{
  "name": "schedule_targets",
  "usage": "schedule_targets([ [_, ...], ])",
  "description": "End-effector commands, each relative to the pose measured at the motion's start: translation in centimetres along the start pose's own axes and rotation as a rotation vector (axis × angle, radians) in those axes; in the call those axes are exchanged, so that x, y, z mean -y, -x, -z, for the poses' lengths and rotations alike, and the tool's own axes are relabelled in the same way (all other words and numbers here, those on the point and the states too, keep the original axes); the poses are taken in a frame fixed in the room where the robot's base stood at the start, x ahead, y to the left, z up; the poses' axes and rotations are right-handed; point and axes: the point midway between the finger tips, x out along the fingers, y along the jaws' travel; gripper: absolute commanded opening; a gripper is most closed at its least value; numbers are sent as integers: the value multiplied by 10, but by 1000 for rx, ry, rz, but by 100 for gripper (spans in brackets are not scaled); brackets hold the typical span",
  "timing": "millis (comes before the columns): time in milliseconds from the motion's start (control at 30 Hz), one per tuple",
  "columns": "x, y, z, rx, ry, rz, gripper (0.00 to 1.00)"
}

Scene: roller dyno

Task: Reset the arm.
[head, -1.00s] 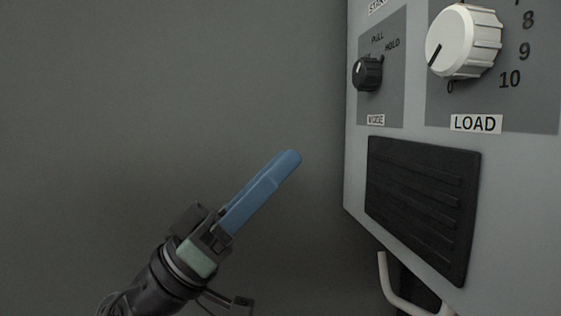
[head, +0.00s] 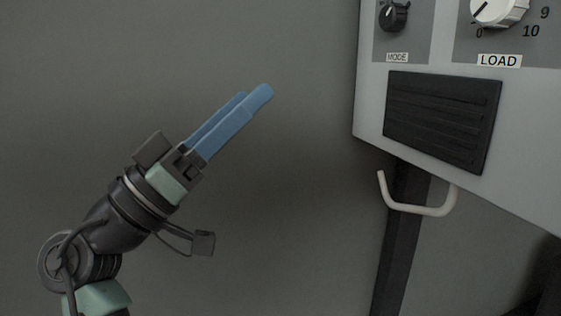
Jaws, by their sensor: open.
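My gripper (head: 253,97) has two blue fingers and points up and to the right in the head view. Its fingers overlap from this angle, with a narrow gap showing between them. It is open and holds nothing. It is in free space to the left of the grey control panel (head: 365,110), apart from it. My wrist and forearm run down to the lower left.
The panel carries a dark MODE knob (head: 394,16), a white LOAD knob (head: 497,10) cut by the top edge, and a black ribbed plate (head: 442,120). Below are a pale bent handle (head: 420,209) and a dark post (head: 399,250). Space left of the panel is clear.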

Motion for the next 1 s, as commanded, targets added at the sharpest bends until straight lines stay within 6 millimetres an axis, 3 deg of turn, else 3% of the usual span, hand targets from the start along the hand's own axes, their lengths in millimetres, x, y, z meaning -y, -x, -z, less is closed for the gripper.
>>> schedule_targets([
  [267, -1, -44, -12, 131, -161, 268, 74],
  [467, -23, -68, 10, 116, -380, 484, 74],
  [667, -78, -79, 60, -22, -619, 627, 74],
  [933, -185, -73, 133, -301, -878, 702, 74],
  [1000, -182, -90, 154, -284, -867, 707, 74],
])
